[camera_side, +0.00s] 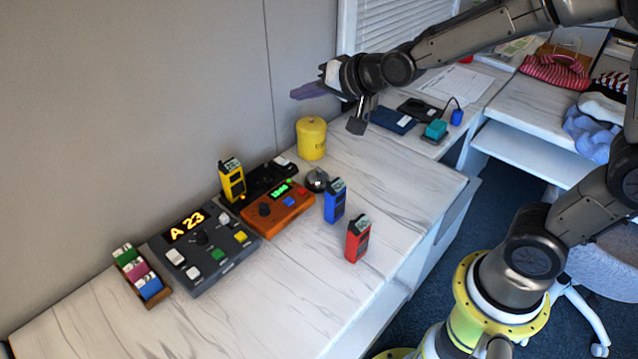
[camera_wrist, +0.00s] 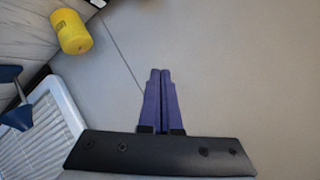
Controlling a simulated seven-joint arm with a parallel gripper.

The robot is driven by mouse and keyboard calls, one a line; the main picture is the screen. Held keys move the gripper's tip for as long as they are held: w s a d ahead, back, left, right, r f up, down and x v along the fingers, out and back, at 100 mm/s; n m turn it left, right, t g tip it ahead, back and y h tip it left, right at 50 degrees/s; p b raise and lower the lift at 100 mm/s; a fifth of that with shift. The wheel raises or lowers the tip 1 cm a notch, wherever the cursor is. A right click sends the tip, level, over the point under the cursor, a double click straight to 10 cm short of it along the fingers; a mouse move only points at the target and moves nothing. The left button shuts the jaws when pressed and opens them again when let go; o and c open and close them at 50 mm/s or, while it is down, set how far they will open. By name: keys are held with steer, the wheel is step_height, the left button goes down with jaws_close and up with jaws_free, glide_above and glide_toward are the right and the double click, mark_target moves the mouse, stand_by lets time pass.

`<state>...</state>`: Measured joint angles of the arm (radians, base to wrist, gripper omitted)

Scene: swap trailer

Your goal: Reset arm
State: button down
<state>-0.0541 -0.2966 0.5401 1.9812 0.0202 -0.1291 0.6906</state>
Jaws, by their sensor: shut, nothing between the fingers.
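My gripper (camera_side: 305,91) is held up in the air above the far part of the marble-look desk (camera_side: 290,290), its purple fingers aimed left toward the grey wall. In the wrist view the two purple fingers of my gripper (camera_wrist: 160,100) lie side by side, shut, with nothing between them. My arm reaches in from the upper right of the side view. The gripper touches nothing.
A yellow canister (camera_side: 311,139) stands below my gripper. Yellow (camera_side: 232,182), blue (camera_side: 335,202) and red (camera_side: 357,240) handheld devices stand around an orange console (camera_side: 278,210). A grey "A 23" console (camera_side: 203,247) and a cartridge tray (camera_side: 142,277) lie left. Window blinds (camera_side: 395,25) are behind.

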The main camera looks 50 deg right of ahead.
steer(key=s+d+r+n, duration=0.2)
steer(key=s+r, duration=0.4)
steer(key=s, duration=0.4)
steer(key=s+f+n+g, duration=0.2)
steer(key=s+f+g, duration=0.1)
steer(key=s, duration=0.6)
steer(key=s+f+n+g, duration=0.3)
steer(key=s+f, duration=0.1)
steer(key=s, duration=0.6)
steer(key=shift+s+d+f+n+h, duration=0.15)
steer(key=shift+s+d+n+h, duration=0.05)
steer(key=shift+n+h, duration=0.1)
